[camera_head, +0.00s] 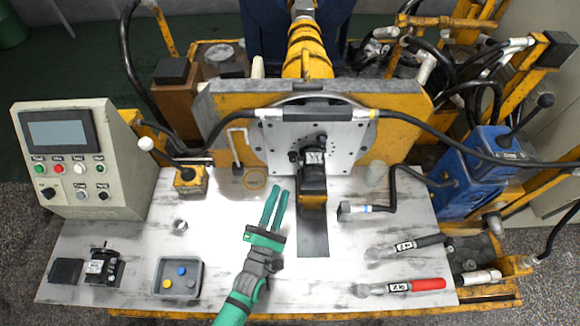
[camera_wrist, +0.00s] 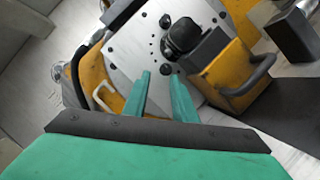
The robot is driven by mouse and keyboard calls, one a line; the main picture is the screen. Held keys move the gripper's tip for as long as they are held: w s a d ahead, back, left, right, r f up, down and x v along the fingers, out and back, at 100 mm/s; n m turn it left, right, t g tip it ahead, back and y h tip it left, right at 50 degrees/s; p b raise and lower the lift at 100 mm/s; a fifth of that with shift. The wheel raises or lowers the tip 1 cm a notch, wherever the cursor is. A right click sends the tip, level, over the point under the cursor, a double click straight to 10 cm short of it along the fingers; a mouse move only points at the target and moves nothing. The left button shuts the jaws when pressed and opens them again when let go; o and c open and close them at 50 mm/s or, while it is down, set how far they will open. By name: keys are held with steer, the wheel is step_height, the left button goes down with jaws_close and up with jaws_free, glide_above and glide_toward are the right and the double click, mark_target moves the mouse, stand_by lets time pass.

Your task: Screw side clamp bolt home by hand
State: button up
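My green gripper (camera_head: 280,190) is over the middle of the bench, its two fingers pointing toward the upright plate, apart with nothing between them. The grey plate (camera_head: 343,137) has a dark motor-like part (camera_head: 314,160) at its centre, above a yellow and black block (camera_head: 313,190). A small dark round piece (camera_head: 293,156), possibly the side clamp bolt, sits left of the motor part. In the wrist view my fingertips (camera_wrist: 159,74) appear just below a small dark round piece (camera_wrist: 165,69); whether they touch it I cannot tell. Its threads are hidden.
A control box (camera_head: 65,155) stands at the left. A grey tray (camera_head: 179,292) with coloured pieces and a small black device (camera_head: 103,267) lie front left. Black-handled (camera_head: 405,246) and red-handled (camera_head: 402,286) tools lie front right. A bent tool (camera_head: 367,208) lies right of the block.

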mark_target(293, 161)
steer(key=x, duration=0.3)
steer(key=f+x, duration=0.1)
steer(key=x, duration=0.2)
steer(key=f+x, duration=0.1)
steer(key=x, duration=0.2)
steer(key=shift+w+d, duration=0.15)
steer(key=shift+w, duration=0.05)
steer(key=shift+x, duration=0.9)
jaws_close()
